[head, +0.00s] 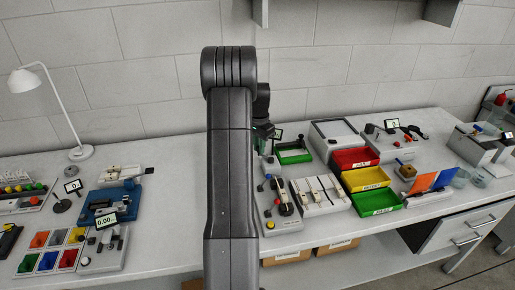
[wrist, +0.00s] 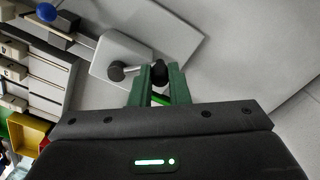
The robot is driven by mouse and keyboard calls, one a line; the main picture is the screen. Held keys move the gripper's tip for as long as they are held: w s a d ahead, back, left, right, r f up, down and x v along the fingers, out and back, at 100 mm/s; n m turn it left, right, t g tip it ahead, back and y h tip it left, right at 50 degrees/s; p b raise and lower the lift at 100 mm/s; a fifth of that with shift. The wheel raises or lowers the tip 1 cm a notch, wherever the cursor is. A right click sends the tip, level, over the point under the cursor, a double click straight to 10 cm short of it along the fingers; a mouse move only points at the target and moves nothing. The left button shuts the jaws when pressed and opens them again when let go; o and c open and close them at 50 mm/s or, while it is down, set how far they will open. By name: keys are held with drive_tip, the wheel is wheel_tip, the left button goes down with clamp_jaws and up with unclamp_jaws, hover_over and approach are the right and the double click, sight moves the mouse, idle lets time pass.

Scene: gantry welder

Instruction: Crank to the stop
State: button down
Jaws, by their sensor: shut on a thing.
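In the wrist view, my gripper (wrist: 161,78) has its two green fingers closed around a dark round knob (wrist: 159,72). The knob appears to be the handle of a crank. The hub sits on a pale grey plate (wrist: 140,52). The crank's stop cannot be made out. In the head view, my arm covers the crank, and the gripper is mostly hidden behind it.
Right of my arm in the head view are a green-framed tray (head: 293,155), and red (head: 355,158), yellow (head: 366,179) and green (head: 376,202) bins. A blue device (head: 112,203) and a white lamp (head: 81,153) stand left. In the wrist view, a blue ball (wrist: 46,12) shows upper left.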

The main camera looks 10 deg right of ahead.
drive_tip(key=shift+w+d+m, duration=0.35)
drive_tip(key=shift+d+m, duration=0.05)
drive_tip(key=shift+m, duration=0.7)
drive_tip(key=shift+r, duration=0.1)
drive_tip(key=c, duration=1.4)
unclamp_jaws()
drive_tip(key=shift+d, duration=0.1)
wheel_tip(320, 180, up, 14)
drive_tip(key=shift+f+b, duration=0.15)
drive_tip(key=shift+b, duration=0.6)
drive_tip(key=shift+f, duration=0.1)
